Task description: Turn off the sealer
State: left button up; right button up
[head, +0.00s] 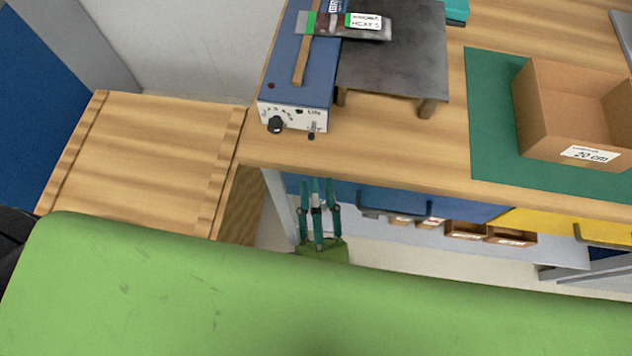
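The sealer (310,75) is a long blue box on the wooden worktop, with a wooden bar along its top. Its white front panel (293,117) faces me and carries a black dial knob (276,125) and a small toggle switch (312,130) with a dark tip. The switch's setting is too small to read. A dark red lamp (271,86) sits on top near the front. My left gripper (317,184) points up below the worktop's front edge, apart from the sealer; whether its fingers are open is unclear. My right gripper is not in view.
A silvery labelled pouch (350,24) lies across the sealer and a dark metal stand (398,60). An open cardboard box (545,110) stands on a green mat (492,130). A lower wooden surface (145,150) is at left. Blue and yellow drawer fronts (465,208) lie under the worktop.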

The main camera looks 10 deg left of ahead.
pick_arm(q)
jog(key=m+g+h+p, duration=0.3)
jog(key=g+h+p, duration=0.4)
jog(key=h+p, duration=0.6)
send_near(313, 130)
jog(key=d+y+p, duration=0.1)
jog(key=y+p, duration=0.1)
jog(key=shift+p+x, duration=0.8)
jog(key=shift+x, duration=2.95)
grip_shut()
